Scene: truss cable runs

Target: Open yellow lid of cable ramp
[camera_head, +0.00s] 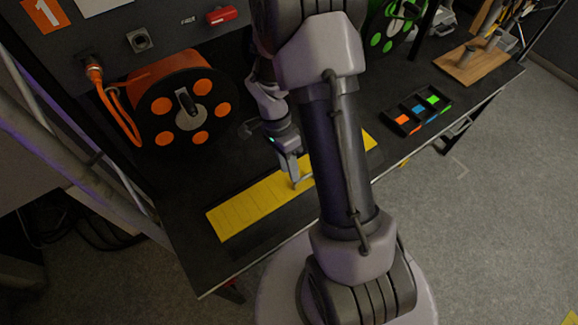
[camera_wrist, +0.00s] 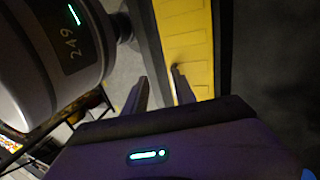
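The yellow lid (camera_head: 248,211) of the cable ramp is a long ribbed strip lying on the dark bench, apparently flat and closed. My arm hides part of its middle, and its far end shows to the right of the arm. My gripper (camera_head: 292,178) points down at the middle of the lid. In the wrist view my gripper (camera_wrist: 160,92) has its two fingers apart with nothing seen between them. One finger overlaps the yellow lid (camera_wrist: 186,40) and the other lies beyond its dark edge. I cannot tell whether the fingers touch it.
A cable reel with orange dots (camera_head: 185,108) stands behind the lid at the left, with an orange cable plugged into the panel. A green-dotted reel (camera_head: 392,28) stands farther right. A black tray with coloured blocks (camera_head: 416,112) and a wooden board (camera_head: 468,66) lie at the right.

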